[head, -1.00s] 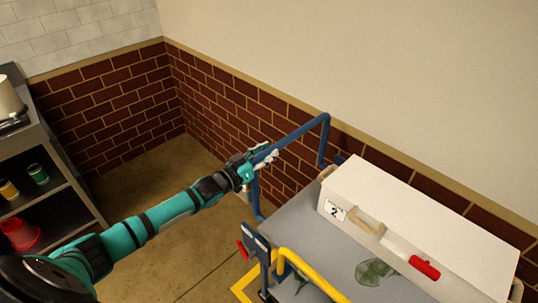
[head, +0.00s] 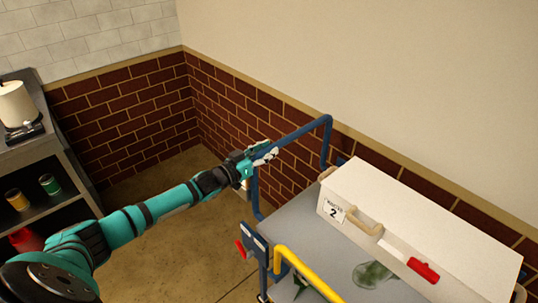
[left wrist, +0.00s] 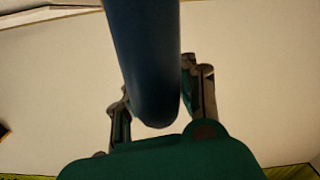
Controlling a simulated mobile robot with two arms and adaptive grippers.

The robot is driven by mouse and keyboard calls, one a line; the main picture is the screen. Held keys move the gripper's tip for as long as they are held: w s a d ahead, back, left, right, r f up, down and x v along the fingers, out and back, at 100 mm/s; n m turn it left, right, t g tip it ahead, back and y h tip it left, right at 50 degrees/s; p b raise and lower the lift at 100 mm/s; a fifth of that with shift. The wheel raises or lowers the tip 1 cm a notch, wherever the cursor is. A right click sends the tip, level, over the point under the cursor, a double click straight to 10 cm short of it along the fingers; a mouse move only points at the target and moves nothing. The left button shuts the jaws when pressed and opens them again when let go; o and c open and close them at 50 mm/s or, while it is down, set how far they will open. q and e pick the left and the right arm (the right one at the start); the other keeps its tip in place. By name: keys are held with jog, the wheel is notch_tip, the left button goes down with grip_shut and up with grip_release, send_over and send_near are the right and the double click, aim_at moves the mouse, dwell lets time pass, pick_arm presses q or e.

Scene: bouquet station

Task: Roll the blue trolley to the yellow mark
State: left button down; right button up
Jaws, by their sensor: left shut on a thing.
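The blue trolley has a grey deck (head: 290,225) and a tall blue push handle (head: 300,132). My left gripper (head: 264,154) is shut on the near left part of that handle. In the left wrist view the blue bar (left wrist: 145,60) passes between the two fingers (left wrist: 160,105). A blue bracket with a red lever (head: 240,249) and a yellow bar (head: 310,272) show at the near side of the deck. The yellow floor mark is not in view now. My right gripper is not in view.
A long white box (head: 425,215) labelled 2 lies on the deck, with a green translucent thing (head: 372,274) beside it. A grey shelf unit (head: 45,150) with cans stands at left. Brick walls (head: 120,125) close the corner. Bare floor (head: 165,245) lies between shelf and trolley.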

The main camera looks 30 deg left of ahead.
pick_arm(q)
jog(key=shift+w+a+r, duration=0.1)
jog(key=shift+a+r, duration=0.15)
jog(key=shift+a, duration=0.05)
jog(key=c, duration=1.4)
grip_release()
jog(key=o, duration=0.3)
jog(key=shift+a+f, duration=0.15)
jog(key=shift+s+f, duration=0.1)
jog(key=shift+s, duration=0.3)
jog(key=v, duration=1.1)
jog(key=shift+s+a, duration=0.1)
jog(key=shift+a, duration=0.05)
